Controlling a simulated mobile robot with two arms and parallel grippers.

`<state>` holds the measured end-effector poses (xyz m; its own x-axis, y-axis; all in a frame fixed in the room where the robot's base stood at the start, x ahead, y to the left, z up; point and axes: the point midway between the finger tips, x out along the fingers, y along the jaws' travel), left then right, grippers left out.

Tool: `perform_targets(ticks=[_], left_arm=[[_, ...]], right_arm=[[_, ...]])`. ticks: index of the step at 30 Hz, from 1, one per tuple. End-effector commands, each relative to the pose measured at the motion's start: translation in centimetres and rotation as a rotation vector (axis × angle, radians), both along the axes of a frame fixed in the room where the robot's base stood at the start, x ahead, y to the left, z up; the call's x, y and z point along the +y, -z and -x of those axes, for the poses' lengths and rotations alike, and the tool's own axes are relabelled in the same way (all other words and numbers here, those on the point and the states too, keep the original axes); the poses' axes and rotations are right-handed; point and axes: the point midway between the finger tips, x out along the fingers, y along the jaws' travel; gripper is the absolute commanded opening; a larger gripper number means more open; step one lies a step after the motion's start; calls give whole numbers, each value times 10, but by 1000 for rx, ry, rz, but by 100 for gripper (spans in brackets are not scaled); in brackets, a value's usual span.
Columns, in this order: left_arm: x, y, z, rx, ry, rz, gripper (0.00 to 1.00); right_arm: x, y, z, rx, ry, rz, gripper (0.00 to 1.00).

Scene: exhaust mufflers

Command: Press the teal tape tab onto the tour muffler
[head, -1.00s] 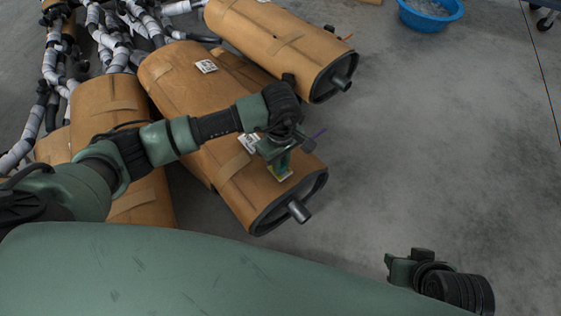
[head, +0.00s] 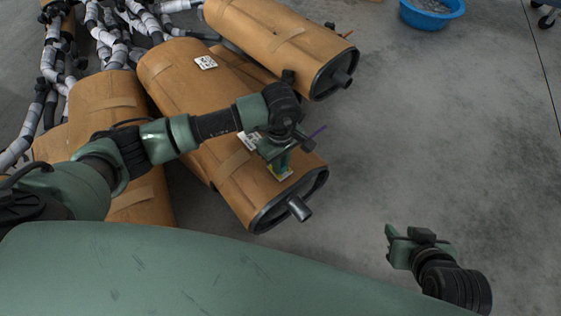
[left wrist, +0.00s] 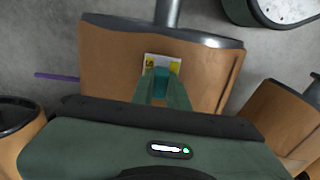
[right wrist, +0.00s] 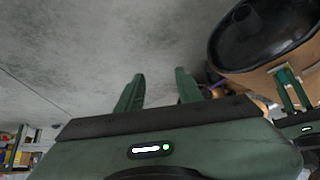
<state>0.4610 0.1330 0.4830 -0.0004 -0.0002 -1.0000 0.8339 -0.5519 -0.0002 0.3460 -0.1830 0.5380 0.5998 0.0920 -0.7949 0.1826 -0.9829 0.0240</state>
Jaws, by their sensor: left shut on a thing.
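A brown-wrapped muffler (head: 222,172) with a dark metal end and short pipe lies on the floor under my left gripper (head: 284,170). In the left wrist view its wrapped end (left wrist: 112,62) carries a white and yellow label (left wrist: 176,64). The teal tab (left wrist: 161,83) is between my left fingertips, over this label. Whether the tab touches the label I cannot tell. No readable name shows on the muffler. My right gripper (head: 394,245) is apart from the mufflers, over bare floor. In the right wrist view its fingers (right wrist: 158,88) are spread and empty.
Another muffler (head: 262,38) lies behind, and one (head: 105,100) at left. Wrapped pipes (head: 112,35) crowd the back left. A thin purple strip (head: 318,132) sticks out beside the left gripper. A blue basin (head: 432,18) stands back right. Floor at right is clear.

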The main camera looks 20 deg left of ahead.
Motion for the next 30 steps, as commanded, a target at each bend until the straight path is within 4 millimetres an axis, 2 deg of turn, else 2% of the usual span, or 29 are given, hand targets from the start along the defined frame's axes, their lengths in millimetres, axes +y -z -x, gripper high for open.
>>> perform_targets(ticks=[30], left_arm=[[0, 4, 0, 0, 0, 0, 0]], right_arm=[[4, -6, -11, -62, -6, -14, 36]])
